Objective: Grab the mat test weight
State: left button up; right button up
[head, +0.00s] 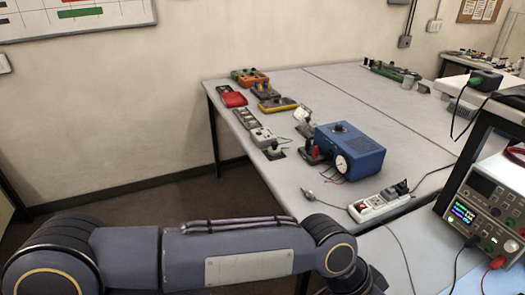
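I cannot say for sure which thing is the mat test weight. A small grey knobbed piece (273,150) stands on a dark square patch at the near left edge of the grey table (400,128); it may be the weight. My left arm crosses the bottom of the head view, and its wrist runs out of the lower edge, so its gripper is hidden. My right gripper is not in view.
A blue box with a dial (349,150) stands right of the knobbed piece, with a small red and black device (311,152) between. A power strip (380,204) lies nearer. Meters and cases line the left edge. A bench supply (486,208) stands at right.

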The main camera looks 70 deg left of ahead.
aim_at(273, 151)
jog(key=u, duration=2.4)
jog(key=i+j+z, duration=0.15)
jog(key=i+j, duration=0.15)
jog(key=i+j+z, duration=0.15)
jog(key=i+j, duration=0.15)
jog(key=i+j+z, duration=0.1)
jog(key=i+j, duration=0.2)
jog(key=i+j+z, duration=0.15)
jog(key=j, duration=0.35)
jog(key=i+j+z, duration=0.15)
jog(key=i+j, duration=0.2)
jog(key=i+j+z, duration=0.15)
jog(key=j, duration=0.4)
jog(key=i+j+z, duration=0.15)
jog(key=i+j, duration=0.15)
jog(key=j, duration=0.2)
jog(key=i+j+z, duration=0.1)
jog(key=j, duration=0.4)
jog(key=i, duration=0.05)
